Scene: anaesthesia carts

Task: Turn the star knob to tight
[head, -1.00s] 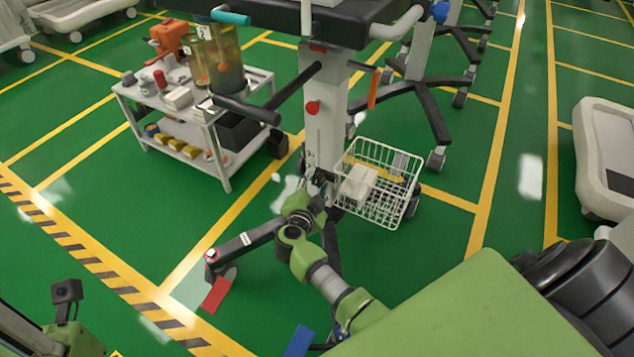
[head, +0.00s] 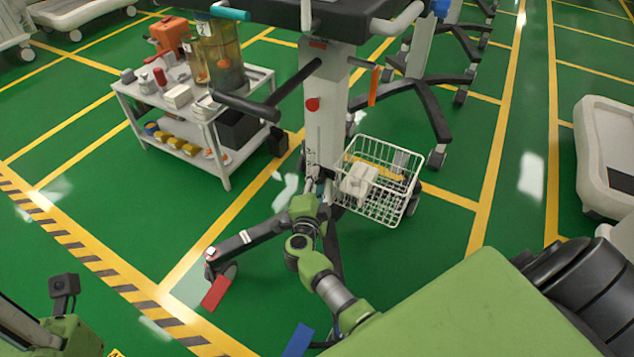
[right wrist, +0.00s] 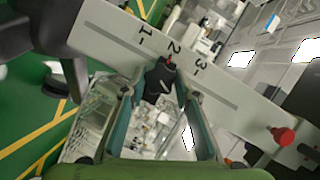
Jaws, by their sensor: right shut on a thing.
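A pale upright column (head: 325,130) stands in the middle of the head view. The right wrist view shows its face with a slot and the marks 1, 2 and 3. A black knob (right wrist: 160,82) with a red tip sits on this face below the mark 2; its star shape cannot be made out. My right gripper (head: 313,178) is low at the column in the head view, where the knob is too small to tell. In the wrist view its fingers (right wrist: 159,92) are on both sides of the black knob, shut on it. My left gripper is out of view.
A red knob (head: 312,104) sits higher on the column. A white wire basket (head: 388,150) with boxes hangs right of my right gripper. A dark base leg (head: 250,239) reaches left along the floor. A laden white trolley (head: 218,150) stands at left.

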